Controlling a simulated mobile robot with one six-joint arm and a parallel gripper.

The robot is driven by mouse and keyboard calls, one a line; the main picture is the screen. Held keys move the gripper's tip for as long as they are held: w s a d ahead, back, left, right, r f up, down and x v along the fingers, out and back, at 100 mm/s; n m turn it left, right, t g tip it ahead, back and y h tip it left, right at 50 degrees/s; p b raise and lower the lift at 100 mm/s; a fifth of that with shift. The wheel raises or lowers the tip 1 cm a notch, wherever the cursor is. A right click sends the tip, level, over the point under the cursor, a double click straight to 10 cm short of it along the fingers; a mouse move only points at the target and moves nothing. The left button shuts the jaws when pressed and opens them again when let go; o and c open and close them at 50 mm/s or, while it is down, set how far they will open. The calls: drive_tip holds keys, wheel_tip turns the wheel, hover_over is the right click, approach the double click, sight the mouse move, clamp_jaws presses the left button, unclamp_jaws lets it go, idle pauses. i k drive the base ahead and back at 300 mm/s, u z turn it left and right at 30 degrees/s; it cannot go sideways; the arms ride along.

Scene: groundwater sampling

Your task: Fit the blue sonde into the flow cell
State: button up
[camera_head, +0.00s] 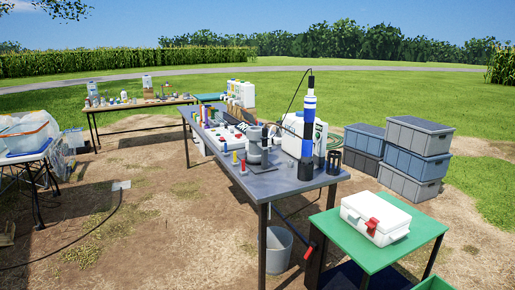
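The blue sonde (308,130) is a tall upright cylinder at the right end of the long grey table. It has a black top, white and blue bands and a dark lower part. A thin dark cable arcs from its top down to the left. I cannot tell whether its lower end rests on the table or in a holder. A grey cylindrical vessel (254,152) on a dark base stands to its left, apart from it, and may be the flow cell. My gripper is not in view.
A short black cylinder (335,162) stands close right of the sonde, with a white container (292,136) behind. Small bottles crowd the grey table (285,184). A green table (340,232) with a white case (375,215) stands front right. Grey crates (418,136) are stacked beyond.

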sight(253, 133)
drive_tip(key=k, duration=0.65)
drive_tip(key=u, duration=0.55)
drive_tip(key=i, duration=1.05)
drive_tip(key=u, duration=0.6)
drive_tip(key=i, duration=1.15)
drive_tip(key=z, duration=0.15)
